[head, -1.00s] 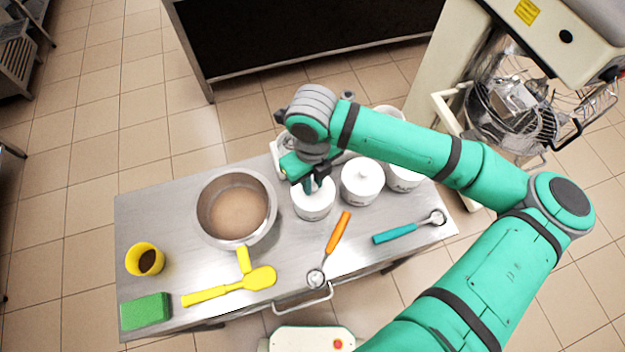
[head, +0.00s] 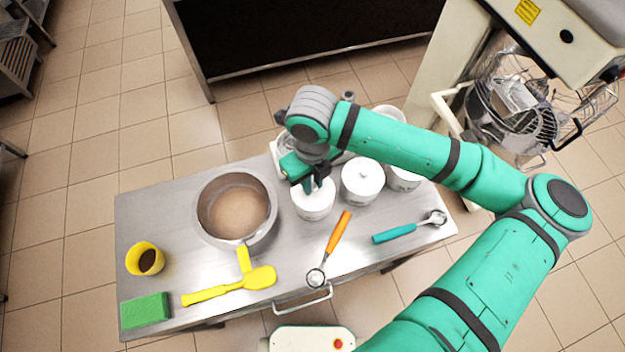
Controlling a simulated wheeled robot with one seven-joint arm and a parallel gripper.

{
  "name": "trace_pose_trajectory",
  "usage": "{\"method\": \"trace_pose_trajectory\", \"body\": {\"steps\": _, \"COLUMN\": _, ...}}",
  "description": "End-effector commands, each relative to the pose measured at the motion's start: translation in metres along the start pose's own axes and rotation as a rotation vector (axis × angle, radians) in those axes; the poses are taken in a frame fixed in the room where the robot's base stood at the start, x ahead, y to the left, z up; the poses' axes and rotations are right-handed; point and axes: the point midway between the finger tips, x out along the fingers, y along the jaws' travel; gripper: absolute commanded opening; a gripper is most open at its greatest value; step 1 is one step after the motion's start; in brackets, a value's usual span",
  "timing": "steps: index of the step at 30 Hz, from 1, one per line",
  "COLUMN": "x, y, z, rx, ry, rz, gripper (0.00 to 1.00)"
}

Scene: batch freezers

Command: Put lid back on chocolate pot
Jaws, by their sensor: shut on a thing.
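A white pot (head: 313,208) stands on the steel table, just right of the large steel pan. Its white lid (head: 324,197) sits on its top, and my gripper (head: 314,187) is shut at the lid's middle from above. The fingers hide the knob and part of the lid, so I cannot tell whether the lid is fully seated. A second white pot (head: 362,182) with a knobbed lid stands just to the right. I cannot read which pot is for chocolate.
The steel pan (head: 211,237) with brown contents stands left. More white pots (head: 404,179) stand right, partly behind my arm.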

Motion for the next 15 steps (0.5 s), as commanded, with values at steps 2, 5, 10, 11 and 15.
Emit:
{"method": "trace_pose_trajectory", "body": {"steps": 2, "x": 0.0001, "y": 0.0001, "z": 0.0, "rx": 0.0, "ry": 0.0, "rz": 0.0, "gripper": 0.0}}
{"method": "trace_pose_trajectory", "body": {"steps": 5, "x": 0.0006, "y": 0.0002, "z": -0.0002, "rx": 0.0, "ry": 0.0, "rz": 0.001, "gripper": 0.0}}
{"method": "trace_pose_trajectory", "body": {"steps": 10, "x": 0.0005, "y": 0.0001, "z": -0.0002, "rx": 0.0, "ry": 0.0, "rz": 0.0, "gripper": 0.0}}
{"method": "trace_pose_trajectory", "body": {"steps": 11, "x": 0.0005, "y": 0.0001, "z": -0.0002, "rx": 0.0, "ry": 0.0, "rz": 0.0, "gripper": 0.0}}
{"method": "trace_pose_trajectory", "body": {"steps": 15, "x": 0.0005, "y": 0.0, "z": -0.0002, "rx": 0.0, "ry": 0.0, "rz": 0.0, "gripper": 0.31}}
